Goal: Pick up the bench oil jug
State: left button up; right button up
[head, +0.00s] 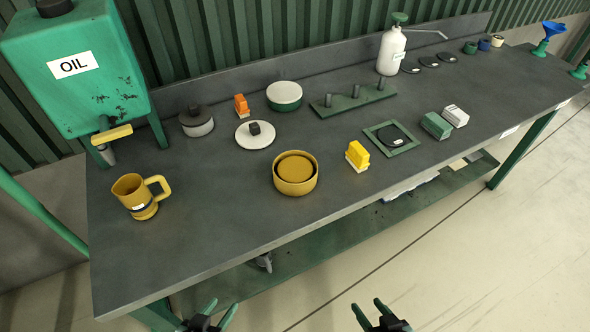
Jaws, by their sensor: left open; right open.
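A yellow jug (140,196) with a handle on its right side and a small white label stands upright on the left end of the grey bench (225,222). My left gripper (212,306) is open and empty at the bottom edge, in front of the bench and well apart from the jug. My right gripper (366,307) is open and empty further right, also in front of the bench. Much of both arms is out of view.
A green tank (80,100) marked OIL stands at the back left, its yellow-handled tap near the jug. A yellow bowl (278,184), a white lid (256,143), a dark-lidded pot (195,124) and a yellow block (357,155) are to the right. The front left surface is clear.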

aim_at(147, 194)
jog(key=u, duration=1.25)
jog(key=j+z, duration=0.2)
jog(key=j, duration=0.3)
jog(key=i, duration=0.05)
